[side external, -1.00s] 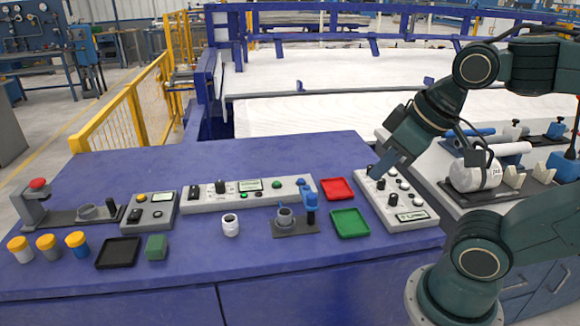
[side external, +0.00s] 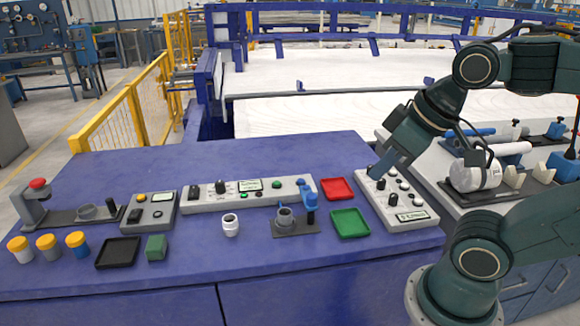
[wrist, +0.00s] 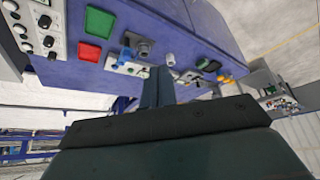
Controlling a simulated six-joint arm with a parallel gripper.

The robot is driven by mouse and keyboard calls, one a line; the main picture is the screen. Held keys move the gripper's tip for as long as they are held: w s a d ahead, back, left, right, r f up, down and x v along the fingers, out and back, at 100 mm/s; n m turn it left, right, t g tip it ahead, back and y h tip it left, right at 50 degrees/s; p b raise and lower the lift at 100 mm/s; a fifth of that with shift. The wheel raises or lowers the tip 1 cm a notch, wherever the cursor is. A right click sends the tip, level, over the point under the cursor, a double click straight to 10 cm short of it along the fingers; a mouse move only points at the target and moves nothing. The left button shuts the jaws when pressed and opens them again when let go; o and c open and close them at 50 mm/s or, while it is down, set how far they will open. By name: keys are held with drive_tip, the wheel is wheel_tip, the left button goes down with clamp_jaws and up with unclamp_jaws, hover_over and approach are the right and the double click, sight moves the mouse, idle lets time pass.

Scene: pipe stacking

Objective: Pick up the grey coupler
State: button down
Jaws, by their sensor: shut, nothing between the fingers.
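A short grey ring-shaped piece (side external: 285,216) stands upright in the holder with the blue clamp, near the middle of the blue table. It also shows in the wrist view (wrist: 143,47). A second grey round piece (side external: 87,212) sits on the dark fixture at the far left. I cannot tell for certain which is the grey coupler. My gripper (side external: 379,174) is above the grey control panel on the right, well apart from both pieces. Its fingers (wrist: 158,84) are closed together and empty.
A white cylinder (side external: 231,226) stands left of the clamp holder. Red (side external: 337,188) and green (side external: 350,223) trays lie to its right. A long control box (side external: 248,194) lies behind. Yellow-capped jars (side external: 48,246), a black tray (side external: 118,252) and a green block (side external: 156,247) are at left.

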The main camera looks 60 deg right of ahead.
idle(0.4)
drive_tip(key=c, duration=0.8)
unclamp_jaws()
drive_tip(key=shift+c, duration=0.2)
drive_tip(key=n+g, duration=0.6)
drive_tip(key=n, duration=0.9)
hover_over(287, 211)
wheel_tip(287, 211, down, 15)
drive_tip(key=shift+f, duration=0.1)
drive_tip(key=shift+f, duration=4.2)
